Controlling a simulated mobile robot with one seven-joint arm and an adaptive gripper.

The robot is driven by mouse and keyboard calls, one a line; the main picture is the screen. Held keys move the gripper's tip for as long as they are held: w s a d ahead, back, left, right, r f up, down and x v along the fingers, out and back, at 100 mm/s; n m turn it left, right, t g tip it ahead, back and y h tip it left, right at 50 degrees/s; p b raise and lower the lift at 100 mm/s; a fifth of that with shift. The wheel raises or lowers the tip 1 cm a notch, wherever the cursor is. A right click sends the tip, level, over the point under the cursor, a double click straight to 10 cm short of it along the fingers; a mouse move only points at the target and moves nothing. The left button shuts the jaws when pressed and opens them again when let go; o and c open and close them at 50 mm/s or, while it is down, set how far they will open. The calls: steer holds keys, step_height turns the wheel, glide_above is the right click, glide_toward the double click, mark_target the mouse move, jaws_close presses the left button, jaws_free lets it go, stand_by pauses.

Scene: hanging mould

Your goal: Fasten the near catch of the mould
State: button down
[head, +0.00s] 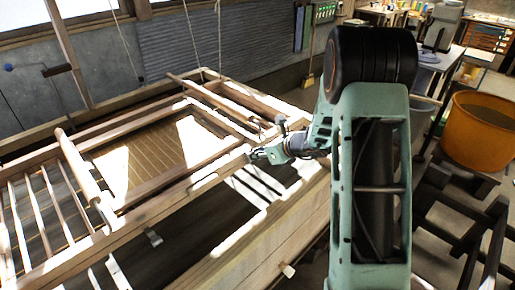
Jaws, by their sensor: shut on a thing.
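The mould (118,228), a wooden frame with a slatted screen, hangs level over a large vat, tied by thin cords. My gripper (254,155) is at the right end of the mould's near rail, reaching in from the right. Its jaws are shut on a small part at that rail, which looks like the near catch. The jaws hide most of the catch, so its exact position cannot be made out.
The pale-walled vat (262,262) lies under the mould, with dark inside and sunlit strips. A wooden roller bar (82,172) lies across the frame's left part. An orange tub (480,130) and dark racks (455,215) stand at the right. A corrugated wall (215,45) closes the back.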

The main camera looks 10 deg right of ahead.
stand_by(0.4)
steer(key=c, duration=1.8)
jaws_free()
steer(key=shift+w, duration=0.1)
steer(key=v, duration=1.2)
steer(key=shift+a+r, duration=0.1)
steer(key=shift+r, duration=0.05)
steer(key=shift+c, duration=0.4)
